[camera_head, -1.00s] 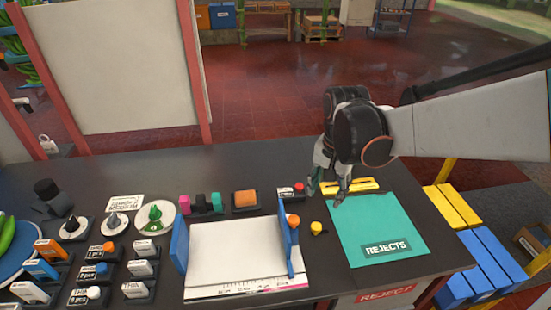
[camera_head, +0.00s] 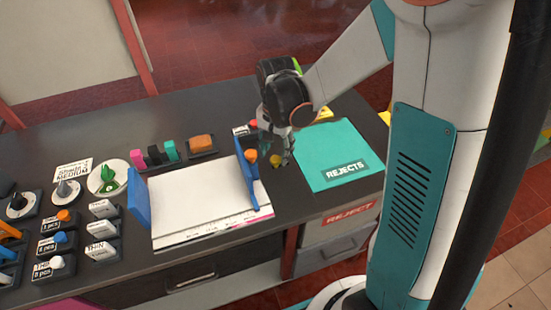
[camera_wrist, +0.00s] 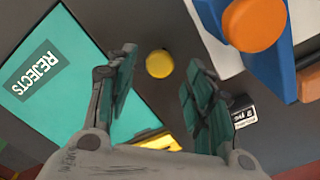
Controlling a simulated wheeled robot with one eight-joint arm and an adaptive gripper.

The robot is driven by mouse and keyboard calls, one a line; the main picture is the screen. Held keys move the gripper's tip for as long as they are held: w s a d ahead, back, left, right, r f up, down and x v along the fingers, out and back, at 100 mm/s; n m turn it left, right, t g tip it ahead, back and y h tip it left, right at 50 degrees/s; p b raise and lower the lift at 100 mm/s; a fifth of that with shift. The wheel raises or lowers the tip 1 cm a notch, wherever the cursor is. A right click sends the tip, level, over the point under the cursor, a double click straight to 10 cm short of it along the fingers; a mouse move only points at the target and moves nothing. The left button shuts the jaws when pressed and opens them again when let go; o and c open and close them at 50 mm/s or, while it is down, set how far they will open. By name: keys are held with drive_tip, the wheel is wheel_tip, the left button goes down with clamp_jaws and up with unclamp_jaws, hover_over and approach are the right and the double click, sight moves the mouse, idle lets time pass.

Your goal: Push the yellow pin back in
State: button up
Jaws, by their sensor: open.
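The yellow pin (camera_head: 276,160) stands on the dark bench top between the blue upright plate and the teal rejects mat. In the wrist view its round yellow head (camera_wrist: 159,64) shows beyond and between my fingertips, apart from both. My gripper (camera_head: 279,152) points down over the bench close behind the pin. In the wrist view the two teal-padded fingers of my gripper (camera_wrist: 158,72) are spread with nothing between them. How far the pin stands out of the bench cannot be told.
The blue plate (camera_head: 246,175) with an orange knob (camera_head: 250,156) stands just left of the pin, beside a white board (camera_head: 200,205). The teal rejects mat (camera_head: 325,178) lies to the right. A small box with a red knob (camera_head: 253,124) is behind.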

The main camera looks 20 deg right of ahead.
drive_tip(key=shift+f+b, duration=0.35)
drive_tip(key=shift+f, duration=1)
drive_tip(key=shift+c, duration=0.4)
clamp_jaws()
drive_tip(key=shift+d, duration=1.7)
drive_tip(key=shift+o, duration=0.4)
unclamp_jaws()
drive_tip(key=shift+d, duration=0.1)
drive_tip(key=shift+r, duration=0.1)
